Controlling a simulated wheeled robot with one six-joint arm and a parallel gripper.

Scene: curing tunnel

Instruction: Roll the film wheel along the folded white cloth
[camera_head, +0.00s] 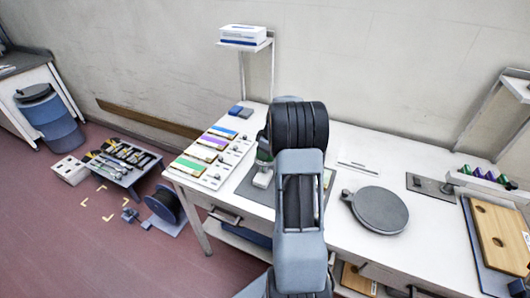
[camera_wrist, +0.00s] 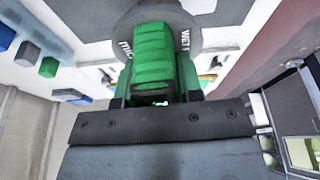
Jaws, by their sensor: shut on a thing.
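My gripper (camera_wrist: 155,85) is shut on the green ridged grip of the film wheel (camera_wrist: 208,40). The wheel is a grey disc with the lettering "WET" and "MIC", at the top of the wrist view just beyond the jaws. In the head view my arm hides most of the gripper. Only a green and pale part of my gripper end shows left of the arm, over a dark grey mat (camera_head: 243,190). I cannot tell whether the wheel touches anything. I cannot make out the folded white cloth for sure; a thin white sheet (camera_head: 358,167) lies right of my arm.
A board of coloured panels (camera_head: 183,176) lies left on the white table. A round grey lidded pan (camera_head: 380,210) stands right of my arm. A wooden board (camera_head: 500,238) lies at the far right. A raised shelf with a white stack (camera_head: 243,33) stands behind.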

